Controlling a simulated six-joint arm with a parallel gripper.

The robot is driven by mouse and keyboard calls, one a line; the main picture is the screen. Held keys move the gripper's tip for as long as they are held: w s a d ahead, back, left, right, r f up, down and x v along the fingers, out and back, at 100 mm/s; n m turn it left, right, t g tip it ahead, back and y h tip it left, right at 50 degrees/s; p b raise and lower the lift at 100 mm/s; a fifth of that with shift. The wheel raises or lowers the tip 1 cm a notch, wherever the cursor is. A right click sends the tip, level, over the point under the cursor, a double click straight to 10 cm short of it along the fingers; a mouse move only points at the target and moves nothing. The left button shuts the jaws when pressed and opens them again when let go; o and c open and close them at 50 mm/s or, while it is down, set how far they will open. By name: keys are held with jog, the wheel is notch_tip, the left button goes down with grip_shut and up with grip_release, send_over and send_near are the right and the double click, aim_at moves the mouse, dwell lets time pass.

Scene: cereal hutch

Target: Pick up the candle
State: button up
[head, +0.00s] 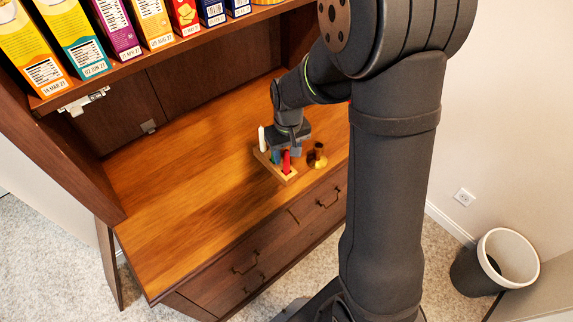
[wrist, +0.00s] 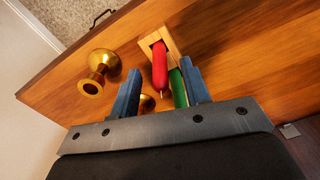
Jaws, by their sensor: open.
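A red candle (head: 287,161) stands in a small wooden block (head: 289,178) on the counter; it also shows in the wrist view (wrist: 159,65). A green candle (wrist: 180,88) is beside it, close to my right finger and partly hidden. A white candle-like stick (head: 262,138) stands at the block's far left end in the head view. My gripper (wrist: 161,68) is open above the block. In the wrist view the red candle appears between its blue fingers; I cannot tell whether either finger touches a candle.
A brass candlestick (head: 319,158) stands right of the block; it shows left of my fingers in the wrist view (wrist: 100,72). Another brass piece (wrist: 146,104) is partly hidden between the fingers. Cereal boxes (head: 103,25) line the shelf above. The counter's left (head: 170,215) is clear.

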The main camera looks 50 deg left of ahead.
aim_at(287, 164)
jog(key=shift+f, duration=1.45)
jog(key=shift+c, duration=0.2)
grip_shut()
jog(key=shift+r, duration=0.15)
